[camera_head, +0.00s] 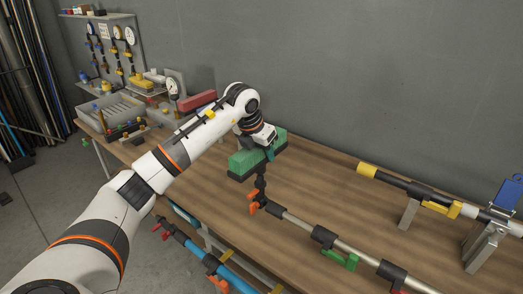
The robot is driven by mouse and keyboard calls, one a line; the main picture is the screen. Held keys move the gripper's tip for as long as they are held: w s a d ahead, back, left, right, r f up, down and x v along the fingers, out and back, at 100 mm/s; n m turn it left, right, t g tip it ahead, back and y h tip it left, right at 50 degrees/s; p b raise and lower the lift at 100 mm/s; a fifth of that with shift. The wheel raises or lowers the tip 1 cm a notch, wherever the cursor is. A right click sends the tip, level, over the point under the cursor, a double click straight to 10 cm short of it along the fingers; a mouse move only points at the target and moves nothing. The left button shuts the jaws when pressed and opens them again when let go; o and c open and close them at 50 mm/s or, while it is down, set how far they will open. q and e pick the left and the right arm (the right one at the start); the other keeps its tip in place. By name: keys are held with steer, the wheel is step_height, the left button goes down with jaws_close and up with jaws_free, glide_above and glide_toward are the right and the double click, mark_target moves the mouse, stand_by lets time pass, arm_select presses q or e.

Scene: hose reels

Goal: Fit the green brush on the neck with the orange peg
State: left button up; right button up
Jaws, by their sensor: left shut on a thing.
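The green brush (245,163) is a green block with a dark underside. My left gripper (268,143) is shut on it from above, near the middle of the table. The brush looks roughly level, and I cannot tell whether it touches the table. Just in front of it is the black neck (261,184) at the end of a grey pole, with the orange peg (254,207) low on its left side. The brush is above and beyond the neck in the picture; a small gap or contact between them cannot be told. My right gripper is not in view.
A pole with a yellow end (367,170) rests on stands at right. Grey bins (112,107) and fittings fill the back left. The wooden table (320,200) is bare between the poles.

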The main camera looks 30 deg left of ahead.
mark_target(261, 164)
arm_select(q)
steer(key=shift+f, duration=0.2)
stand_by(0.5)
steer(key=shift+f+b, duration=0.35)
steer(key=shift+f, duration=0.2)
steer(key=shift+f+b, duration=1.15)
steer(key=shift+f, duration=0.4)
steer(key=o, duration=1.2)
steer(key=b+v, duration=0.2)
steer(key=v, duration=1)
steer(key=shift+b, duration=0.4)
steer(key=shift+d, duration=0.1)
